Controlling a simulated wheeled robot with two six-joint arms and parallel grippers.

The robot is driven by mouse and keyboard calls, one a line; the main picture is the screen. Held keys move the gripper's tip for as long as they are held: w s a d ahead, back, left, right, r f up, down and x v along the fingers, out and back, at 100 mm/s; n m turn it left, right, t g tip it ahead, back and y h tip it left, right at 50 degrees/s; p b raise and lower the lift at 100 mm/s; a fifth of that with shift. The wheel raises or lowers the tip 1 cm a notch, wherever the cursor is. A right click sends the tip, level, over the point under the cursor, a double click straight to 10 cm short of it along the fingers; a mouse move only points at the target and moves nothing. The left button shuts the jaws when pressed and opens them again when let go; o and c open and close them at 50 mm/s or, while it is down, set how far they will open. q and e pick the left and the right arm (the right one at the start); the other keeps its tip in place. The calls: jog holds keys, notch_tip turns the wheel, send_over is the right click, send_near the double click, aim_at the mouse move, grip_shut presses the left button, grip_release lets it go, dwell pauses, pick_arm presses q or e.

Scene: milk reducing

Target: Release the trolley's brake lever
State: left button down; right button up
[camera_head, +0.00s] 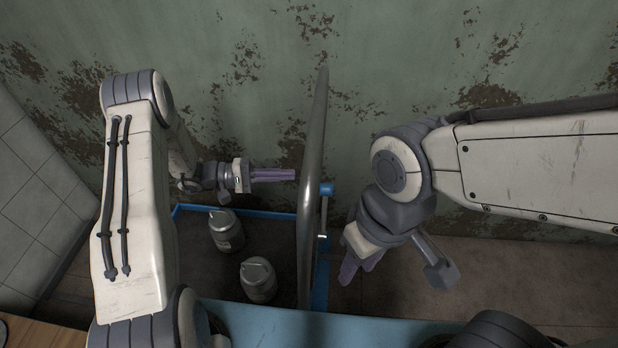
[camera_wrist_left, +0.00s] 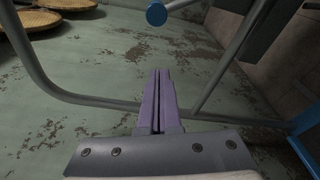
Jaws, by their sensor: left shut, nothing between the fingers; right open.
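The trolley has a blue frame (camera_head: 190,209) and a grey tubular handle (camera_head: 312,150). A blue knob (camera_head: 327,189) sits just right of the handle tube; I take it to be the brake lever's end. A blue round knob on a grey rod also shows at the top of the left wrist view (camera_wrist_left: 156,14). My left gripper (camera_head: 293,175) is shut and empty, its purple fingers pointing right, just left of the handle tube in the picture. Contact cannot be told. My right gripper (camera_head: 357,272) is open and empty, lower right of the knob, pointing down.
Two grey metal cans (camera_head: 226,231) stand on the trolley. A peeling green wall (camera_head: 420,60) is behind, and a tiled wall (camera_head: 35,190) is at left. Round woven trays (camera_wrist_left: 30,20) show in the left wrist view. Floor right of the trolley (camera_head: 480,270) is clear.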

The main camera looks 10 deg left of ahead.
aim_at(324, 213)
pick_arm(q)
jog(key=s+d, duration=0.2)
jog(key=d, duration=0.7)
jog(key=shift+r, duration=0.3)
jog(key=shift+s, duration=0.1)
